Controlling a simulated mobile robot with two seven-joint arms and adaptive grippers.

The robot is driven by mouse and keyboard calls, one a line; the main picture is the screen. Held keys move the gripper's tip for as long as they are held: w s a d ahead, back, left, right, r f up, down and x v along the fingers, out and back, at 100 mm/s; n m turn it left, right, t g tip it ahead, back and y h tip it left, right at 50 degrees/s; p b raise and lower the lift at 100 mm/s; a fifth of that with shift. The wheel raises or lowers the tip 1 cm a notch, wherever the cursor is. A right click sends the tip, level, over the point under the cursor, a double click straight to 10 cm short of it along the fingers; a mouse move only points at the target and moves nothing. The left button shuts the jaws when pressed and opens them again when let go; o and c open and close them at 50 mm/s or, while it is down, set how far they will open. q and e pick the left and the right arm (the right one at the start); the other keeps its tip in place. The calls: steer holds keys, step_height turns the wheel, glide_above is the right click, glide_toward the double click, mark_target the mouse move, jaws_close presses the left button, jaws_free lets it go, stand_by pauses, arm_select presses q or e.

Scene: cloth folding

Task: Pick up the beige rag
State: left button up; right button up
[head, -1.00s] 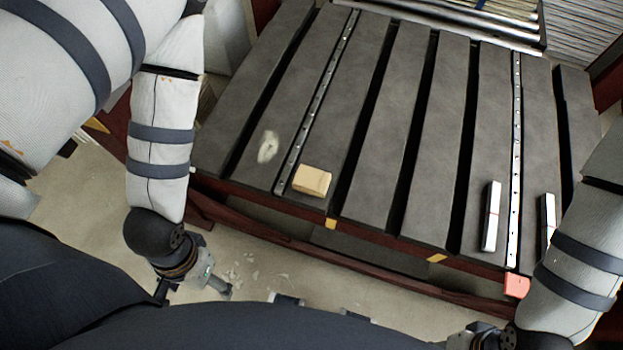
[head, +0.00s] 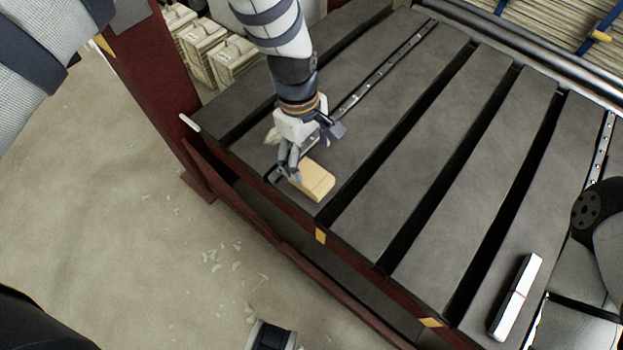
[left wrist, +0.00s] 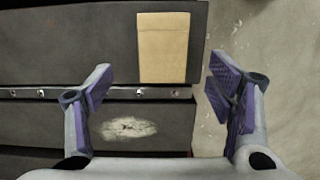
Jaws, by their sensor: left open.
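The beige rag (head: 315,180) is a folded, block-like piece lying on a dark slat near the front edge of the slatted table. It also shows in the left wrist view (left wrist: 164,48), at the top middle, beyond the fingertips. My left gripper (head: 312,155) is just above and beside the rag, on its far left side in the head view. In the left wrist view my left gripper (left wrist: 158,85) has its fingers wide apart with nothing between them. My right gripper does not show; only part of the right arm is at the right edge.
The dark slatted table (head: 400,150) has gaps between slats and a perforated metal strip. A white bar (head: 516,297) lies on a slat at lower right. Beige crates (head: 215,50) stand at the upper left. A whitish patch (left wrist: 128,127) marks the slat near the left gripper.

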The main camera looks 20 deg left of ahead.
mark_target(311, 176)
arm_select(q)
steer(key=f, duration=0.4)
steer(key=d+f+b, duration=0.1)
steer(key=f, duration=0.2)
steer(key=shift+s, duration=0.35)
steer(key=c, duration=1.3)
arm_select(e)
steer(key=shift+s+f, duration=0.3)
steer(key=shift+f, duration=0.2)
arm_select(q)
steer(key=shift+c, duration=0.2)
step_height(311, 176, up, 3)
steer(key=shift+w+r+p, duration=0.1)
steer(key=shift+p, duration=0.3)
steer(key=s+r+p, duration=0.3)
steer(key=s+r, duration=0.7)
steer(key=s, duration=0.4)
steer(key=shift+s+a+p, duration=0.15)
steer(key=shift+a+p, duration=0.1)
steer(key=shift+p, duration=0.15)
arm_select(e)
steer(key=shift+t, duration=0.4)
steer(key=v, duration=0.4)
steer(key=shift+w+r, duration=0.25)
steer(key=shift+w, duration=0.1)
